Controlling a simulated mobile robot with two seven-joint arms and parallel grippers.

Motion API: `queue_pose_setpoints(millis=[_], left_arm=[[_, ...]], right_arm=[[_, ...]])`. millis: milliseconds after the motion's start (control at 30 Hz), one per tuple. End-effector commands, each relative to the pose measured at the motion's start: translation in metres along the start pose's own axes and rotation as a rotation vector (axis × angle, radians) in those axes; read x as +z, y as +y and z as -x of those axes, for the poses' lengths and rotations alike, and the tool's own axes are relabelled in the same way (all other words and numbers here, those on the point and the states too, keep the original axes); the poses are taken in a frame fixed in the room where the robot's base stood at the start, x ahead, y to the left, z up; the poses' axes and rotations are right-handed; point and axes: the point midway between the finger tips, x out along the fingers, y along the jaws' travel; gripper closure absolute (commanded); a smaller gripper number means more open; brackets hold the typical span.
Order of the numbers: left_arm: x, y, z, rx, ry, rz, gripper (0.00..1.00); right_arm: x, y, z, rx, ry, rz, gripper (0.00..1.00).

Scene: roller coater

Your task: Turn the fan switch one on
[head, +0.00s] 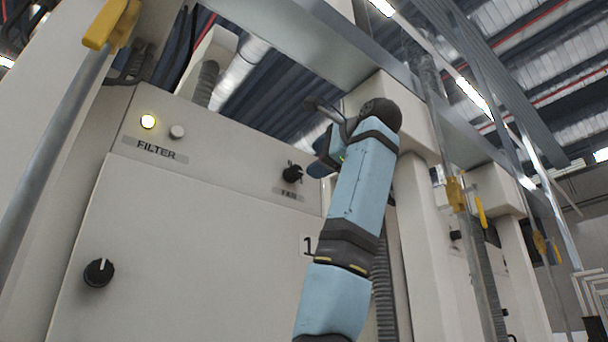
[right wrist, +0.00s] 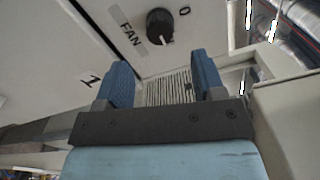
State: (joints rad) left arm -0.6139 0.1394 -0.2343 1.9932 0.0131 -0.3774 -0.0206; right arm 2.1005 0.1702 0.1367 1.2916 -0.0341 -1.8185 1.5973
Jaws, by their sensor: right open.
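The fan switch (head: 292,173) is a black rotary knob on the upper right of the pale cabinet front in the head view, above a grey label too small to read there. In the right wrist view the knob (right wrist: 160,25) sits beside a label reading FAN, with a 0 mark near it. A pale pointer mark shows on its edge; its exact setting is unclear. My right gripper (right wrist: 159,60) is open and empty, its two blue fingers apart and short of the knob. In the head view the gripper (head: 322,163) is just right of the knob. My left gripper is out of view.
Another black knob (head: 99,272) is lower left. Yellow-handled pipes (head: 110,24) and a beam (head: 330,45) stand close by.

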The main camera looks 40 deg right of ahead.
Motion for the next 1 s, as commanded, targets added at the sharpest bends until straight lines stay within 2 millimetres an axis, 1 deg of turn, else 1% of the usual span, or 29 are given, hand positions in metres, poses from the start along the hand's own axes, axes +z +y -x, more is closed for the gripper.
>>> queue_pose_setpoints(millis=[33, 133, 200, 333, 500, 1000], left_arm=[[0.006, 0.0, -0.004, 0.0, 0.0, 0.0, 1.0], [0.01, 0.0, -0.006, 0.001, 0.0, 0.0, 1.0], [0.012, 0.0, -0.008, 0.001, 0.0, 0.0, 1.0], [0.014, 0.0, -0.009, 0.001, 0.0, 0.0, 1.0], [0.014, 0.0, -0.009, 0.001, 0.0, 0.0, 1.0], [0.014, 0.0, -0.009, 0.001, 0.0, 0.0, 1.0]], right_arm=[[-0.001, 0.003, 0.013, -0.003, -0.002, 0.0, 0.37], [-0.001, 0.002, 0.033, -0.003, -0.002, -0.001, 0.37], [-0.001, 0.002, 0.044, -0.001, -0.001, -0.001, 0.37], [-0.001, 0.001, 0.058, 0.0, 0.0, -0.002, 0.37], [-0.001, 0.001, 0.064, 0.002, 0.0, -0.001, 0.37], [-0.001, 0.0, 0.064, 0.001, 0.0, -0.001, 0.37]])
